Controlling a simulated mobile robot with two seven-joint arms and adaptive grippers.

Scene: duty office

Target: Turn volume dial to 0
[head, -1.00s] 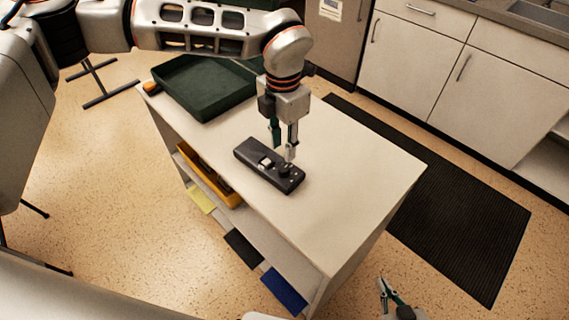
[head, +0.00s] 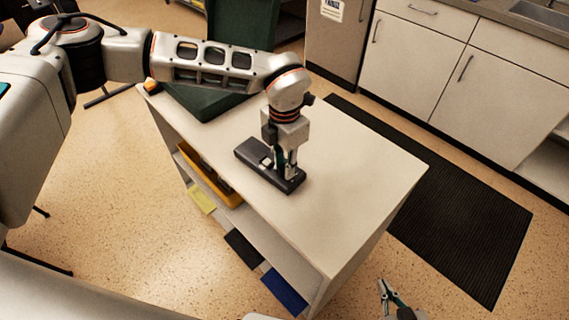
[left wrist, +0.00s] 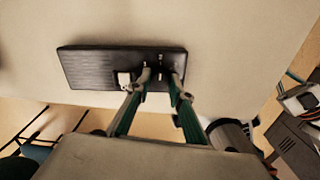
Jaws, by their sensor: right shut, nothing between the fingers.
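A black box-shaped device (head: 249,152) lies on the white cabinet top; it also shows in the left wrist view (left wrist: 88,70). It has a light square button (left wrist: 124,79) and small controls near its right end. The volume dial is mostly hidden by my fingers. My left gripper (head: 285,172) points down over the device's right end. In the left wrist view its fingertips (left wrist: 161,76) are apart, on either side of the control area; contact with the dial cannot be made out. My right gripper (head: 384,288) is shut and empty, low at the bottom edge, away from the device.
A yellow bin (head: 212,178) sits on the shelf below. The cabinet top right of the device is clear. A black mat (head: 455,215) lies on the floor.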

